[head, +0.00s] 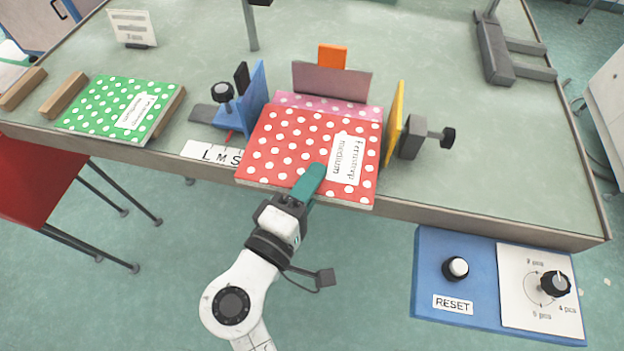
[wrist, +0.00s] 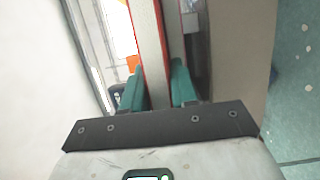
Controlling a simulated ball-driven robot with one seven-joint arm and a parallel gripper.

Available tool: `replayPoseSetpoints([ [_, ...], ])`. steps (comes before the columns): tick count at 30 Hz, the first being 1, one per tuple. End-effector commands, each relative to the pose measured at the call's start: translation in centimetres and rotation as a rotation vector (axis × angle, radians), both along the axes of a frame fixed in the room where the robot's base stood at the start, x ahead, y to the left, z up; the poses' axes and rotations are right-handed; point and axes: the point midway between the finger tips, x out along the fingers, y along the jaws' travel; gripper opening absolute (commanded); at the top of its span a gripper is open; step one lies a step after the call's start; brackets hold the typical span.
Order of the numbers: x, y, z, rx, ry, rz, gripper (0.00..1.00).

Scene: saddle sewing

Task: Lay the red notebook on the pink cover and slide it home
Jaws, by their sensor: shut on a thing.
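The red notebook (head: 290,150) has white dots and a white label reading "medium". In the head view it lies over the front of the pink dotted cover (head: 330,107), of which only a far strip shows. The notebook's near edge reaches out over the table's front edge. My gripper (head: 310,182) is at that near edge, one green finger on top of the notebook. In the wrist view the gripper (wrist: 158,88) has a green finger on each side of the notebook's edge (wrist: 150,55) and is shut on it. The lower finger is hidden in the head view.
A blue guide (head: 255,92) stands left of the notebook, a yellow guide (head: 395,120) right, and a mauve back plate (head: 331,82) behind. A green dotted notebook (head: 105,100) lies at left. A blue RESET panel (head: 440,270) is at front right.

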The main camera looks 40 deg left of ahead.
Motion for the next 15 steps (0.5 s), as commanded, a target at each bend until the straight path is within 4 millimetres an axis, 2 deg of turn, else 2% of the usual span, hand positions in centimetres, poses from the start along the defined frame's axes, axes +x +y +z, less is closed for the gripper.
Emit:
replayPoseSetpoints([
  [1,0.01,0.01,0.07,0.003,-0.002,0.0,0.0],
  [2,0.0,0.02,0.08,0.003,-0.002,0.0,0.29],
  [3,0.0,0.02,0.12,0.003,-0.002,0.0,0.33],
  [11,0.01,0.0,0.02,0.001,-0.001,0.0,0.58],
  [15,0.01,0.0,-0.01,0.0,-0.001,0.0,0.58],
])
